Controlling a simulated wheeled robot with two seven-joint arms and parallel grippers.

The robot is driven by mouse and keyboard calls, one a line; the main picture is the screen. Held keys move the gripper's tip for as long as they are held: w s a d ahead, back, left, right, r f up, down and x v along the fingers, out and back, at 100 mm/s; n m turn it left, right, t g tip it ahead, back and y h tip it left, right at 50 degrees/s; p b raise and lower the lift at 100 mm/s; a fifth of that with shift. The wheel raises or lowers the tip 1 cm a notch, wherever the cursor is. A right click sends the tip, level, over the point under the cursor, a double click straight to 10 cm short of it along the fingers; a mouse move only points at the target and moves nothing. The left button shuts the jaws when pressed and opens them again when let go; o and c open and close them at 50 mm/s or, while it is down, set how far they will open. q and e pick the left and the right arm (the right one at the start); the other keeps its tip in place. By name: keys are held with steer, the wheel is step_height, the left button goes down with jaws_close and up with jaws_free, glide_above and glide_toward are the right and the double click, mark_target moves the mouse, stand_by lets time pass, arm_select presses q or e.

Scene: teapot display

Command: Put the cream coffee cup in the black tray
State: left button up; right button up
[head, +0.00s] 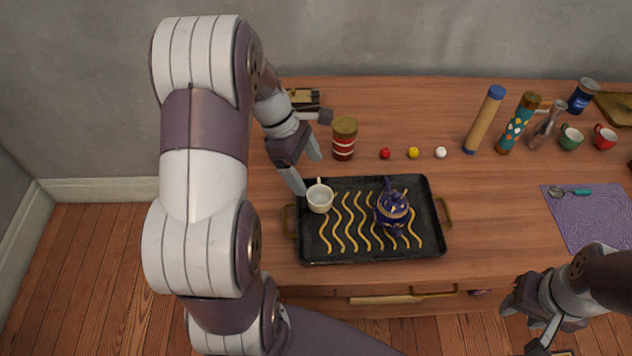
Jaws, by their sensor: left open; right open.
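The cream coffee cup (319,199) stands upright inside the black tray (375,257), near its upper left corner. A dark blue teapot (392,208) stands in the same tray, right of the middle. The tray has wavy yellow lines on its floor and brass handles at both sides. My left gripper (306,170) is open just above and left of the cup, with its fingers apart and nothing between them. I cannot tell whether a fingertip touches the tray rim. My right gripper (540,340) is open and empty at the lower right, in front of the counter.
A red striped jar (344,139) stands close behind the tray, right of my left gripper. Small red, yellow and white balls (413,153) lie behind the tray. Bottles, mugs and a purple mat (590,220) are to the right. The counter between tray and mat is clear.

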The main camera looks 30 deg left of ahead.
arm_select(q)
steer(key=s+d+r+m+y, duration=0.1)
steer(key=s+d+m, duration=0.3)
steer(key=m, duration=0.6)
steer(key=s+d+r+m+y+p, duration=0.1)
steer(key=s+d+m+y, duration=0.2)
steer(key=m, duration=0.7)
steer(key=s+d, duration=0.1)
steer(key=d, duration=0.1)
steer(key=shift+s+d+r+m+t, duration=0.2)
steer(key=shift+s+d+m+t, duration=0.1)
steer(key=shift+d, duration=0.1)
